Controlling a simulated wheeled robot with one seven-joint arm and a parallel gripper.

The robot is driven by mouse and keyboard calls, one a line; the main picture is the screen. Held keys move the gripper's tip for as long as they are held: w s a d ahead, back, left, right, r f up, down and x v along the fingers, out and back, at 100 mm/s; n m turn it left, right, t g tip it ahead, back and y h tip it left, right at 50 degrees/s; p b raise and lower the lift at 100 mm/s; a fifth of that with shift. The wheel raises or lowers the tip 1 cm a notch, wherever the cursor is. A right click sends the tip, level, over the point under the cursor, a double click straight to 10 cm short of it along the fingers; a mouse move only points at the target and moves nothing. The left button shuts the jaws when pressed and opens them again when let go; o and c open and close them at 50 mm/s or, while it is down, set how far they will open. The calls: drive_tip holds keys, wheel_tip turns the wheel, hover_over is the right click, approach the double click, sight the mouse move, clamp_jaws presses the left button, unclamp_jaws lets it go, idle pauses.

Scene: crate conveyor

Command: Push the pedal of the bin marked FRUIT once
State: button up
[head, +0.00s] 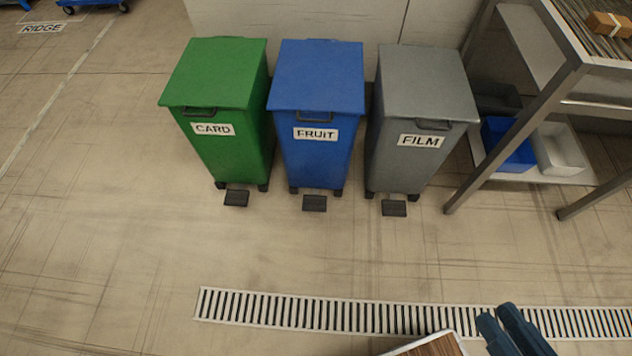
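The blue bin marked FRUIT (318,78) stands upright with its lid shut, between two other bins. Its dark pedal (314,203) sticks out at floor level in front of it, and nothing touches it. Two dark blue finger-like parts at the bottom right edge look like my gripper (504,322). They lie close side by side, pointing up and left, well apart from the pedal. The picture edge cuts them off, so I cannot tell if they are open or shut.
A green CARD bin (214,75) with its pedal (236,198) stands left, a grey FILM bin (420,85) with its pedal (394,208) right. A metal-framed table (515,122) stands further right. A floor grate (330,312) crosses the foreground. Floor before the pedals is clear.

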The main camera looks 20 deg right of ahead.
clamp_jaws()
idle(1.3)
